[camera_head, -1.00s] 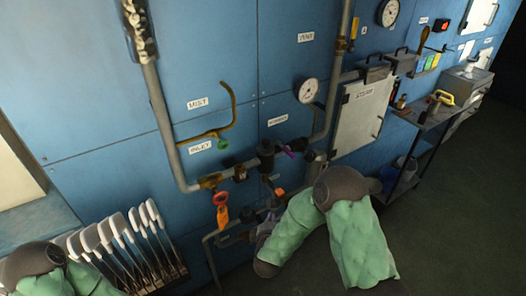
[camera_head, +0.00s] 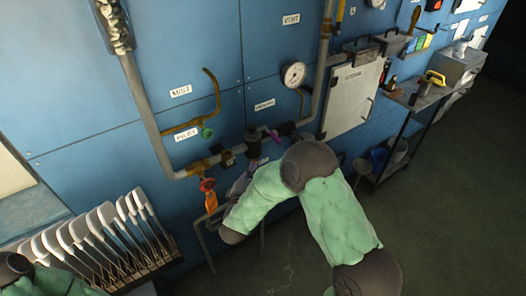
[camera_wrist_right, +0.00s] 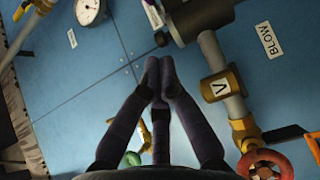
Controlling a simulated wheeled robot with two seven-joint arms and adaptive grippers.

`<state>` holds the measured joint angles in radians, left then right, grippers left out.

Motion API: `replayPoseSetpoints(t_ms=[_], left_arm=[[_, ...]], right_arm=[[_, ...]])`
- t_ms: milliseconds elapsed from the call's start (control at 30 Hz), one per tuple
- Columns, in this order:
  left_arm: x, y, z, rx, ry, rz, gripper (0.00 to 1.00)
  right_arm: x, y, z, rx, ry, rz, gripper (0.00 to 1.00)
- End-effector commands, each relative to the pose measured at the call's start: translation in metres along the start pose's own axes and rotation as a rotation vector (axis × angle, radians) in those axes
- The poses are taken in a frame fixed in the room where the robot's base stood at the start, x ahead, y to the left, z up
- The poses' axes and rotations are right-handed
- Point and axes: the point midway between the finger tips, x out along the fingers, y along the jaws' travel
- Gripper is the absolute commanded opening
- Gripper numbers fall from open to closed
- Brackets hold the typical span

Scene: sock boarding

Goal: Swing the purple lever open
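The purple lever (camera_head: 275,136) is a small piece on the horizontal pipe run on the blue wall, just right of a dark valve body in the head view. I cannot make it out in the right wrist view. My right gripper (camera_head: 248,172) is in front of the wall, below and left of the lever, partly hidden by my green-sleeved arm. In the right wrist view my right gripper's dark fingers (camera_wrist_right: 160,68) come together at the tips with nothing seen between them. My left arm shows at the lower left of the head view; its gripper is out of frame.
A red handwheel (camera_head: 207,184) with an orange tag hangs left of my right gripper. A yellow curved pipe with a green knob (camera_head: 206,132) is above it. A gauge (camera_head: 293,74) and a white panel (camera_head: 352,97) are to the right. A rack of white boards (camera_head: 95,235) stands lower left.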

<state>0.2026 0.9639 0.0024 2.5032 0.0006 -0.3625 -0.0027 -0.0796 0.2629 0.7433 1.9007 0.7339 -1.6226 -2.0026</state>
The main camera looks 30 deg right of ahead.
Motion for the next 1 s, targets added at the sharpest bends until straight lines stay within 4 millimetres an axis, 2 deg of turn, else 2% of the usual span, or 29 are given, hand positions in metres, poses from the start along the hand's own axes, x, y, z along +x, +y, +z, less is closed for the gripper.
replayPoseSetpoints(t_ms=[167,600,800,1000], left_arm=[[0.004,-0.002,0.000,0.000,0.000,0.000,0.41],[0.019,-0.007,-0.001,0.000,0.000,0.000,0.41],[0.024,-0.009,-0.001,0.000,0.000,0.000,0.41],[0.026,-0.009,-0.001,0.000,0.000,0.000,0.41]], right_arm=[[0.020,-0.001,0.001,0.001,-0.004,0.001,0.00],[0.101,-0.001,0.001,0.002,-0.003,0.001,0.00],[0.118,-0.001,0.021,0.001,-0.002,0.001,0.00],[0.126,0.000,0.028,0.000,0.000,0.000,0.00]])
